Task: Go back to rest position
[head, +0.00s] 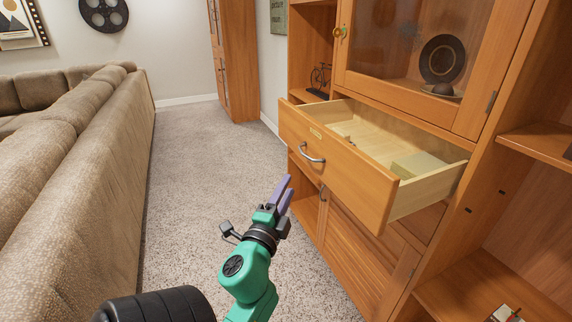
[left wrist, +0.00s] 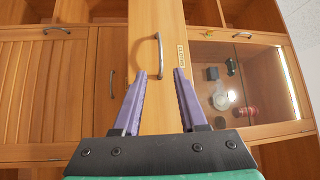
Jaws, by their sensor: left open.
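My left gripper (head: 284,190) is open and empty in front of the wooden cabinet, low and to the left of the pulled-out drawer (head: 340,172). Its two purple fingers also show in the left wrist view (left wrist: 160,78), apart, with the drawer front (left wrist: 150,30) beyond them. The drawer's curved metal handle (head: 311,154) appears between and beyond the fingertips in the left wrist view (left wrist: 159,55), and the head view shows a gap between gripper and handle. My right gripper is not in view.
The drawer juts out over the cabinet's lower doors (head: 345,235). A glass door (head: 415,60) with a dark plate (head: 442,58) behind it is above. A brown sofa (head: 85,150) stands at left. The carpet (head: 190,150) between them is clear.

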